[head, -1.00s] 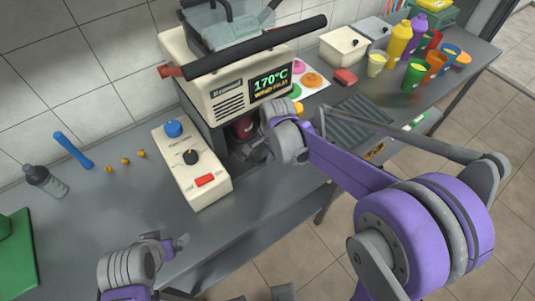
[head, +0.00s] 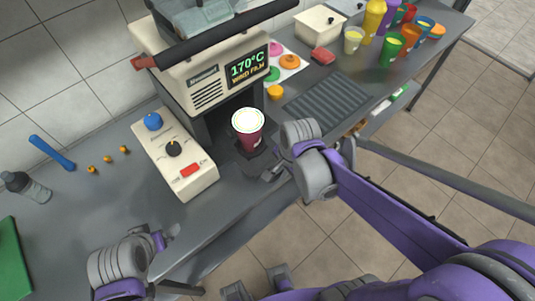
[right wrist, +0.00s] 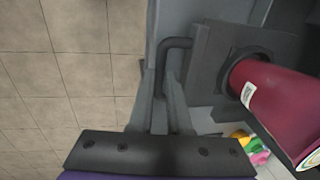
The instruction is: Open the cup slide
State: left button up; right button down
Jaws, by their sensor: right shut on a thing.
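The cup slide (head: 246,164) is a dark plate that sticks out at the front of the cream sealing machine (head: 207,80). A dark red cup (head: 249,138) with a pale top stands in it, outside the machine's opening. In the right wrist view the slide (right wrist: 205,62) has a grey bent handle (right wrist: 174,43), and the cup (right wrist: 270,98) sits in its round hole. My right gripper (right wrist: 168,95) is shut on the handle; it also shows at the slide's front in the head view (head: 274,171). My left gripper (head: 168,238) is over the table's front edge, away from the machine; its jaw gap is unclear.
A control box (head: 175,152) with knobs stands left of the slide. A ribbed dark mat (head: 327,98) lies to the right, with several coloured cups (head: 392,48) behind it. Free room lies in front of the slide, beyond the table edge.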

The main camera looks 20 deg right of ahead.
pick_arm(q)
jog(key=shift+w+r+p, duration=0.2)
jog(key=shift+r+p, duration=0.1)
jog(key=shift+r, duration=0.2)
pick_arm(e)
jog(key=shift+s+d, duration=0.3)
jog(key=shift+s, duration=0.55)
jog(key=shift+s+d, duration=0.3)
jog(key=shift+s, duration=0.5)
jog(key=shift+s+d, duration=0.3)
jog(key=shift+s, duration=0.55)
jog(key=c, duration=0.9)
grip_release()
jog(key=shift+o, duration=0.2)
jog(key=shift+r, duration=0.15)
pick_arm(q)
jog(key=r+p, duration=0.1)
jog(key=w+r+p, duration=0.1)
jog(key=r, duration=0.1)
jog(key=shift+r, duration=0.1)
pick_arm(e)
notch_tip(320, 180, up, 10)
jog(key=s, duration=0.1)
jog(key=shift+s+d+r, duration=0.2)
jog(key=shift+s+d, duration=0.15)
jog(key=shift+s, duration=0.05)
